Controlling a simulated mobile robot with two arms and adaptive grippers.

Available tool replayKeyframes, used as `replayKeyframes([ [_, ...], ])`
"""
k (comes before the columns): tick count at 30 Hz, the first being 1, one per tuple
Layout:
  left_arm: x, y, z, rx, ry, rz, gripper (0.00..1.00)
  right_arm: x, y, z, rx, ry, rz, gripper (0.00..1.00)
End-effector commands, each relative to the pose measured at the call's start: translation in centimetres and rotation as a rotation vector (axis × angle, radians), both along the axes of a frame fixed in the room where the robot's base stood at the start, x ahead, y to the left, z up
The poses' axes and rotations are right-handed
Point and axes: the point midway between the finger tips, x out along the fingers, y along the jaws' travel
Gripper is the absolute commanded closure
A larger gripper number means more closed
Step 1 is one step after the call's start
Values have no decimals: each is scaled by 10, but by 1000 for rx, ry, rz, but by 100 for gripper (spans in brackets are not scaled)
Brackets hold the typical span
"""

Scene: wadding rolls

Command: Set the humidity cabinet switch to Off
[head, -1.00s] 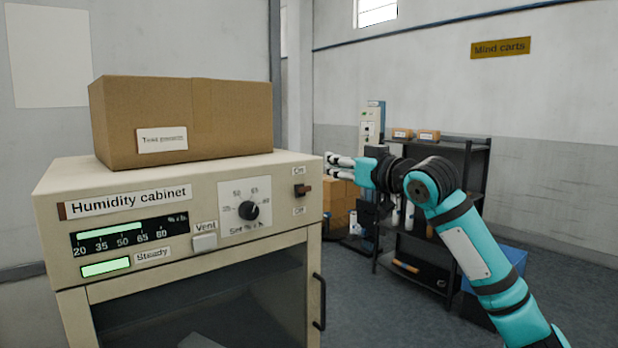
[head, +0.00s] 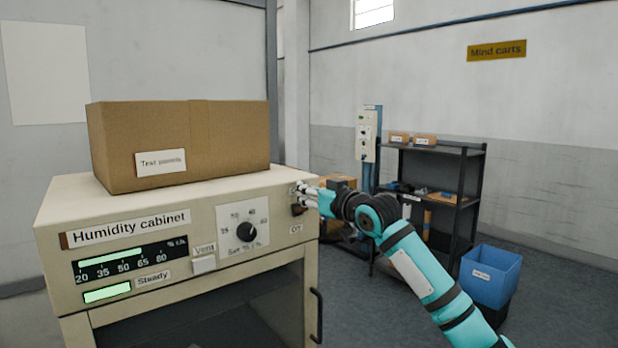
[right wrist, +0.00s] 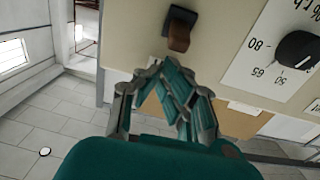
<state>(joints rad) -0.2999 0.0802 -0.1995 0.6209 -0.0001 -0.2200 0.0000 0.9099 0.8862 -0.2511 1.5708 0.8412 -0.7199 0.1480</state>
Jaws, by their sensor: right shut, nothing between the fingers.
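The humidity cabinet (head: 130,258) stands at the left in the head view. Its switch (head: 298,210), a brown lever on a dark base, is at the panel's upper right, partly behind my gripper. The Off label (head: 296,229) shows below it; the On label is covered. In the right wrist view, turned about upside down, the switch (right wrist: 178,30) lever appears to lean toward the On side. My right gripper (head: 303,192) is shut and empty, at the On side of the lever. Its fingertips (right wrist: 165,65) look close to the lever; I cannot tell whether they touch. My left gripper is out of view.
A dial (head: 249,232) and a vent button (head: 204,264) are left of the switch. A cardboard box (head: 225,145) lies on the cabinet. The door handle (head: 317,315) sticks out below. A shelf rack (head: 455,190) and blue bin (head: 490,275) stand behind at right.

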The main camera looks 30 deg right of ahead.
Motion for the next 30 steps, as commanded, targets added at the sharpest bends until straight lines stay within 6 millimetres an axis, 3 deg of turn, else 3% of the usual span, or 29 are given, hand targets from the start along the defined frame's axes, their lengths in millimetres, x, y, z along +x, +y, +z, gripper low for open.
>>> replayKeyframes([
  [5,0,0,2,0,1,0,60,-4,0,-9,1,1,1,100],
  [17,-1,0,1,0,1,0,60,-4,0,-10,1,-3,1,100],
  [30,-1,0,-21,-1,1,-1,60,-8,-1,-17,8,-83,0,100],
])
